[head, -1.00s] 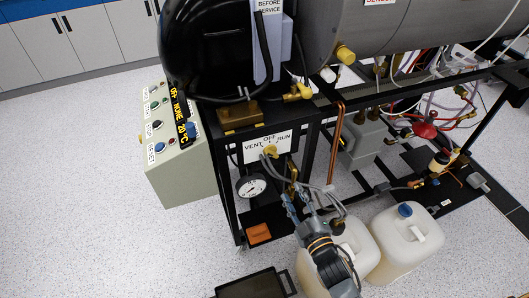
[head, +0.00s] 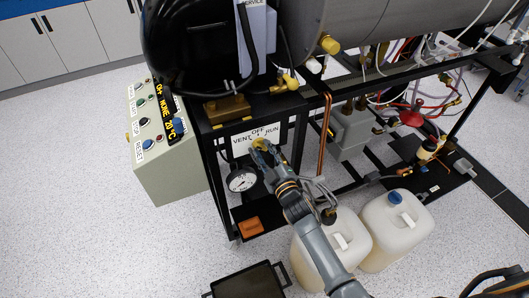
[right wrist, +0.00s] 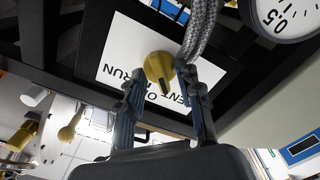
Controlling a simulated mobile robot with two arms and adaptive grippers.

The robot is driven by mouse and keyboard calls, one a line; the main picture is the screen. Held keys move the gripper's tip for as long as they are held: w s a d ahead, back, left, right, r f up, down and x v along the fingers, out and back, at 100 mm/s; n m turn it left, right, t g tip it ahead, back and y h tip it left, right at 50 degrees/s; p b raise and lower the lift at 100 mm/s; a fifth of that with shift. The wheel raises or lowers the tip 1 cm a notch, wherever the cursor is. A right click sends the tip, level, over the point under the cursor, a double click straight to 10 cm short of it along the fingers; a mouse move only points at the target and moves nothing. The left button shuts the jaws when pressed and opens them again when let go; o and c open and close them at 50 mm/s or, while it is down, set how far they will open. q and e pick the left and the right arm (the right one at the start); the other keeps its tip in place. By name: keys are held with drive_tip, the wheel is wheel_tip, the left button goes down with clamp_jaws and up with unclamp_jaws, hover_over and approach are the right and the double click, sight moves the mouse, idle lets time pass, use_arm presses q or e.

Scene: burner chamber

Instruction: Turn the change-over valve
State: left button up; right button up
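The change-over valve is a yellow knob (head: 259,146) on a white plate (head: 243,135) marked VENT, OFF and RUN, on the front of the black frame. In the right wrist view the knob (right wrist: 158,66) shows upside down with its plate (right wrist: 112,48), and a dark pointer on it points down at the lettering. The word under the pointer is partly hidden. My right gripper (head: 264,153) is at the knob in the head view. In the right wrist view its two fingers (right wrist: 162,98) are spread, one on each side just below the knob; contact cannot be told. My left gripper is not seen.
A round gauge (head: 242,180) sits just below left of the plate. A grey braided hose (right wrist: 200,30) runs close by the right finger in the wrist view. White jugs (head: 396,230) stand below on the floor, beside a black tray (head: 247,281). A control box (head: 165,160) stands left.

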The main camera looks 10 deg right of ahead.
drive_tip(key=shift+c, duration=0.4)
clamp_jaws()
drive_tip(key=shift+m, duration=0.4)
drive_tip(key=m+p, duration=0.1)
drive_tip(key=m, duration=0.2)
drive_tip(key=m+p, duration=0.1)
drive_tip(key=m, duration=0.3)
drive_tip(key=shift+a+m, duration=0.1)
drive_tip(key=shift+m, duration=0.3)
drive_tip(key=shift+o, duration=0.4)
unclamp_jaws()
